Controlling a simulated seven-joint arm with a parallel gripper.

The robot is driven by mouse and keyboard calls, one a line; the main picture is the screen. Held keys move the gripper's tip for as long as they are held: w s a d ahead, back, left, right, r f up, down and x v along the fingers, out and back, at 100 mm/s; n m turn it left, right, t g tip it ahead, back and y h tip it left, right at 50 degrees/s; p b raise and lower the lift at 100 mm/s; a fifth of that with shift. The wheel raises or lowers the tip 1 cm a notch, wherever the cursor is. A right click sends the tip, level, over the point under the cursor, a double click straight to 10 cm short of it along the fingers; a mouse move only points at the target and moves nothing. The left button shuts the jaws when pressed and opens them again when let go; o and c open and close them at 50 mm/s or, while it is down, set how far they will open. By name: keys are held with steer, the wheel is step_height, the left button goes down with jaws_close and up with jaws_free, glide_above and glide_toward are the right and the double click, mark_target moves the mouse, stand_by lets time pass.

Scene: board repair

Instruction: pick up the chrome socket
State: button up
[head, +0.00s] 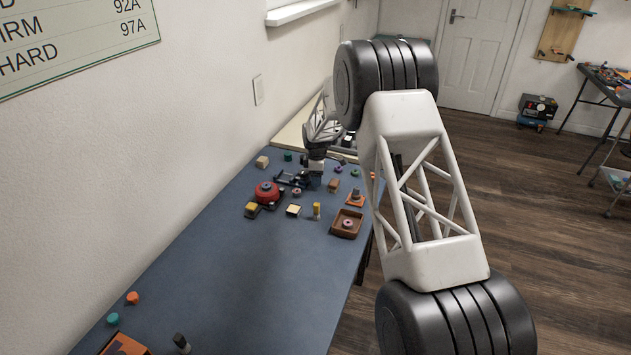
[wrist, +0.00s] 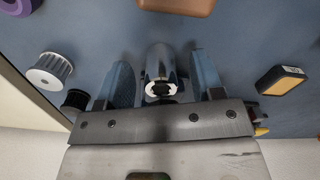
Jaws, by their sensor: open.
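The chrome socket (wrist: 160,68) is a shiny metal cylinder with a dark hole in its near end. In the wrist view it lies between the two blue fingers of my gripper (wrist: 162,82). The fingers are open, one on each side, with a visible gap to the socket on both sides. In the head view my gripper (head: 291,180) is low over the blue table, beside the red spool. I cannot make out the socket in the head view.
In the wrist view a white toothed pulley (wrist: 50,71) and a black part lie left, a yellow-and-black block (wrist: 282,80) right, a brown block (wrist: 178,5) ahead. In the head view a red spool (head: 267,191) and brown tray (head: 334,230) stand near; the table's middle is clear.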

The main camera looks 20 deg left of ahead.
steer(key=c, duration=1)
steer(key=shift+r, duration=0.1)
steer(key=shift+r, duration=4.95)
steer(key=shift+o, duration=1.2)
steer(key=shift+c, duration=1.4)
steer(key=s+a+r, duration=0.1)
steer(key=s+a, duration=0.3)
steer(key=s+a+r, duration=0.1)
steer(key=s+a, duration=0.3)
steer(key=s, duration=0.1)
steer(key=s+a+r, duration=0.2)
steer(key=s+a, duration=0.3)
steer(key=shift+s, duration=0.2)
